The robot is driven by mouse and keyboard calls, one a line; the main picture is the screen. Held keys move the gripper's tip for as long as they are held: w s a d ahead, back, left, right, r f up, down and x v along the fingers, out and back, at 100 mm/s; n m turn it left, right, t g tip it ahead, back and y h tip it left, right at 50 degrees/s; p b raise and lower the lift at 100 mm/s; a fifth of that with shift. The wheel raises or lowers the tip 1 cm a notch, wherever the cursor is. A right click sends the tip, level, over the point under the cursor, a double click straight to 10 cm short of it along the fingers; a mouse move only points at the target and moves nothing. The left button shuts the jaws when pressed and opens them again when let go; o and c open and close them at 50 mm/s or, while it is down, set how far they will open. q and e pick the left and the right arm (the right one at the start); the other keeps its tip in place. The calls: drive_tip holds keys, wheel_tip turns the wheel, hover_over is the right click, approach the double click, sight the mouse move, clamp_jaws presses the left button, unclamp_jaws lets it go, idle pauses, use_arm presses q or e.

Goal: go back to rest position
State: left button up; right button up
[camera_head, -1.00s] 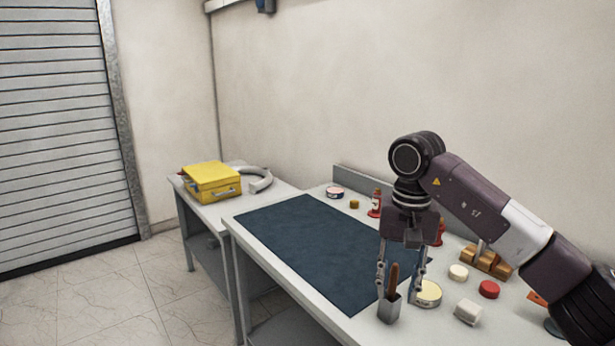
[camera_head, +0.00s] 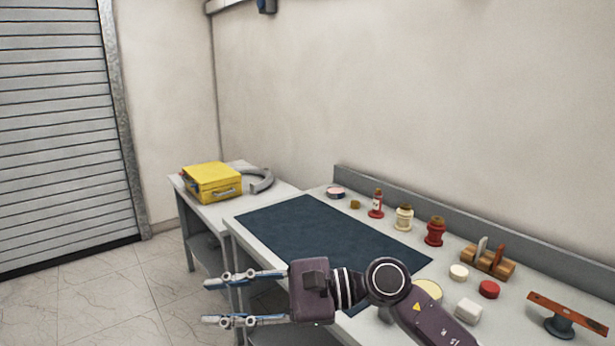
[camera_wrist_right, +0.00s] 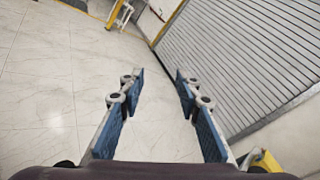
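My right gripper (camera_head: 208,302) is in front of the near edge of the workbench (camera_head: 290,285) in the head view, turned sideways with its fingers pointing left. Its two fingers are apart. In the right wrist view the open gripper (camera_wrist_right: 158,78) has nothing between its fingers, only the tiled floor and a shutter beyond. My right arm (camera_head: 430,315) crosses the lower part of the head view and hides part of the bench front and the cup area. My left gripper is not in view.
On the bench are a dark mat (camera_head: 320,235), a red bushing (camera_head: 435,231), a cream bushing (camera_head: 404,217), a wooden block with tools (camera_head: 488,263) and several small parts. A yellow case (camera_head: 211,182) sits on a side table. Floor (camera_head: 120,290) at left is clear.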

drive_tip(key=w+d+r+m+t+y, duration=0.4)
drive_tip(key=r+m+t, duration=0.45)
drive_tip(key=m, duration=0.55)
drive_tip(key=w+d+f+m+t+h, duration=0.25)
drive_tip(key=d+m+t+h, duration=0.25)
drive_tip(key=d+m+t, duration=0.6)
drive_tip(key=d+f+m+g+h, duration=0.1)
drive_tip(key=d+f+m+h, duration=0.55)
drive_tip(key=f+m, duration=0.35)
drive_tip(key=d+f+m+g+h, duration=0.1)
drive_tip(key=d+f+m+h, duration=0.6)
drive_tip(key=m, duration=0.5)
drive_tip(key=s+d+f+m+g+h, duration=0.1)
drive_tip(key=s+d+f+m+g, duration=0.15)
drive_tip(key=s+f, duration=0.4)
drive_tip(key=s+d+f+m+g+h, duration=0.2)
drive_tip(key=s+f+m+g, duration=0.15)
drive_tip(key=f, duration=0.55)
drive_tip(key=s+d+f+m+g, duration=0.1)
drive_tip(key=s+f+m+g, duration=0.3)
drive_tip(key=s, duration=0.6)
drive_tip(key=s+f+m+g, duration=0.2)
drive_tip(key=s+f+g, duration=0.25)
drive_tip(key=s, duration=0.55)
wheel_tip(320, 180, down, 27)
drive_tip(key=s, duration=0.2)
drive_tip(key=s+d+f+g, duration=0.1)
drive_tip(key=s+d+f, duration=0.2)
drive_tip(key=s+f, duration=1.3)
drive_tip(key=shift+s+y, duration=0.35)
